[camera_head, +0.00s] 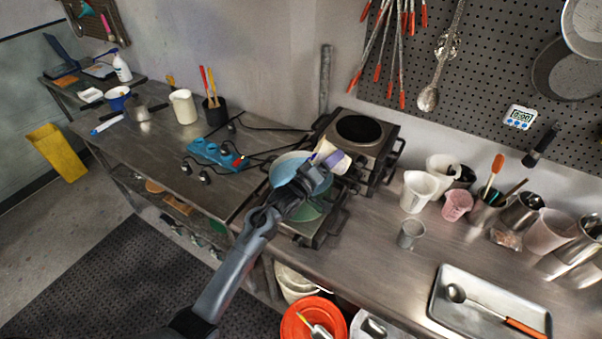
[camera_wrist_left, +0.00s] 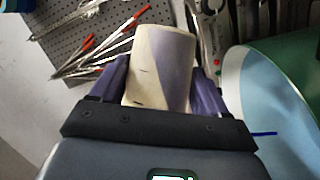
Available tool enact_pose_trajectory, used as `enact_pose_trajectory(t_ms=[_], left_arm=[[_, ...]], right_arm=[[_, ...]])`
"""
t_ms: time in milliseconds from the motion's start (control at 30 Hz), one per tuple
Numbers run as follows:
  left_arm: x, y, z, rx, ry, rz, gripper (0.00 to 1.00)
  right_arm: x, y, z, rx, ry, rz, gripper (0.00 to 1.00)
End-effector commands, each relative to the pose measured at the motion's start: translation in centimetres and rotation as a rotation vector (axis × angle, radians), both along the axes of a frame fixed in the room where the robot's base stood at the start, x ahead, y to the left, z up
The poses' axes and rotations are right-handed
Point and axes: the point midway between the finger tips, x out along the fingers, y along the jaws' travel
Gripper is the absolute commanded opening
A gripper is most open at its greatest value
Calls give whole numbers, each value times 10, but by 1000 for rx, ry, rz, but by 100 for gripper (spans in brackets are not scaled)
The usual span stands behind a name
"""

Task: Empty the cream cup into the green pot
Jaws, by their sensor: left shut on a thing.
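The cream cup (camera_head: 338,163) is held in my left gripper (camera_head: 325,165), above the hotplates. It also shows in the left wrist view (camera_wrist_left: 158,70), between the purple fingers of the left gripper (camera_wrist_left: 158,85). The cup looks tilted; its contents cannot be made out. The green pot (camera_head: 288,168) stands on the front hotplate with pale blue showing inside. Its green rim and pale blue inside fill the right of the left wrist view (camera_wrist_left: 262,110). The cup is beside the pot's opening, to its right in the head view. My arm hides part of the pot. My right gripper is not in view.
A second hotplate (camera_head: 360,130) stands behind, empty. A blue power strip (camera_head: 216,153) with cables lies left. White jugs (camera_head: 418,190), a small grey cup (camera_head: 411,234) and a metal tray (camera_head: 490,300) are on the right. An orange bucket (camera_head: 314,318) is below the front edge.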

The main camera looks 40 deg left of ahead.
Motion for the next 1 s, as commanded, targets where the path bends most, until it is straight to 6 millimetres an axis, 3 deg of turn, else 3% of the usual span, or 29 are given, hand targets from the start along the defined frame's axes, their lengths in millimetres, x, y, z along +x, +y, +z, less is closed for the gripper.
enact_pose_trajectory(t_ms=[1000], left_arm=[[0,1,5,-76,-34,0,35]], right_arm=[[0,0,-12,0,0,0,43]])
